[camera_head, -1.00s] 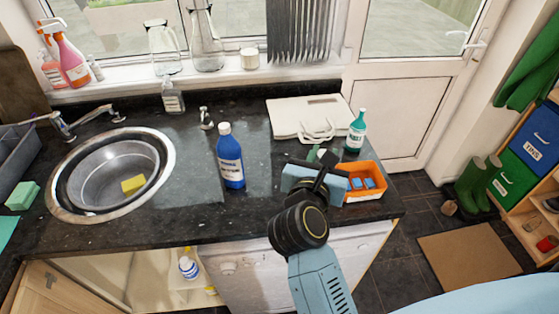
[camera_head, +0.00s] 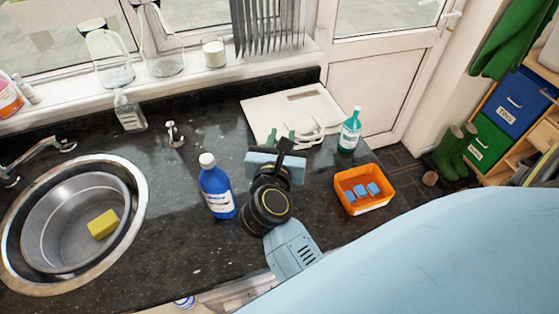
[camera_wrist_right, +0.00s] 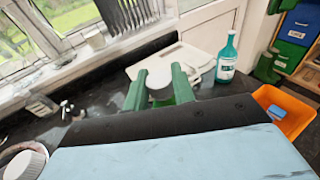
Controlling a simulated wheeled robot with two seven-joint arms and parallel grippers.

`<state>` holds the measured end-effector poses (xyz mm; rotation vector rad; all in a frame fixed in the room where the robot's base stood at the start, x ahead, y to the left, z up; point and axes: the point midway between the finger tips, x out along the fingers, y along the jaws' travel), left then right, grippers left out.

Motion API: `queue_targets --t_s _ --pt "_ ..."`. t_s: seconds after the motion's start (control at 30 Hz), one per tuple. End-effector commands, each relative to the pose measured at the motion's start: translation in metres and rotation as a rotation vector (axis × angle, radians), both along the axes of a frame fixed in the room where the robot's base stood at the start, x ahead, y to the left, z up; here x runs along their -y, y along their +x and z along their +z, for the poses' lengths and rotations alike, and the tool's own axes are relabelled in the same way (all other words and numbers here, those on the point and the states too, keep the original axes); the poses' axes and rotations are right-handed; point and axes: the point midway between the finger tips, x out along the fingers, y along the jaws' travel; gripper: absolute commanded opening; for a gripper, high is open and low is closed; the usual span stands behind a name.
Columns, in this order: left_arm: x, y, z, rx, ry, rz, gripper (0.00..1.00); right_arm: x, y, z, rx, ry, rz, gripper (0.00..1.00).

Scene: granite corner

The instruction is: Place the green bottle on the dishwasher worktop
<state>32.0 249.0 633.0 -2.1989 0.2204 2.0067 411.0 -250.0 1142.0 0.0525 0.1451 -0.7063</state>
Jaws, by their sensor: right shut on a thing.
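My right gripper (camera_head: 281,140) hangs over the black worktop (camera_head: 310,232), between the blue bottle and the orange tub. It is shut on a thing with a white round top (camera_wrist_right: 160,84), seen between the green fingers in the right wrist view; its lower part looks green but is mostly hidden. In the head view my gripper hides it. I cannot tell whether it touches the worktop. A teal-green bottle (camera_head: 350,130) with a white label stands upright at the back right, apart from my gripper; it also shows in the right wrist view (camera_wrist_right: 227,60). My left gripper is not in view.
A blue bottle (camera_head: 216,188) with a white cap stands just left of my gripper. The orange tub (camera_head: 365,208) with blue blocks is to its right. White boards (camera_head: 265,108) lie behind. The sink (camera_head: 40,215) with a yellow sponge is at left. Worktop before the tub is clear.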

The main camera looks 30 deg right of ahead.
Motion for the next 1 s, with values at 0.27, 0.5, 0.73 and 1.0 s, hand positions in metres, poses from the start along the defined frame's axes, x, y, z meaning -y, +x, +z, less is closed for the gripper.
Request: queue_targets --t_s 0.27,0.5,0.73,1.0 --pt "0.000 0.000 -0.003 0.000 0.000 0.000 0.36 0.000 0.000 -0.029 0.001 -0.005 0.001 0.00" --pt "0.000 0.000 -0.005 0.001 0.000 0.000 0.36 0.000 0.000 -0.053 0.004 -0.001 0.001 0.00" --pt "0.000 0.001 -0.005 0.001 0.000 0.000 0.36 0.000 0.000 -0.053 0.005 0.000 0.001 0.00" --pt "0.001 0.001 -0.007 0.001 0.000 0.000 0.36 0.000 0.000 -0.057 0.001 0.000 0.000 0.42"
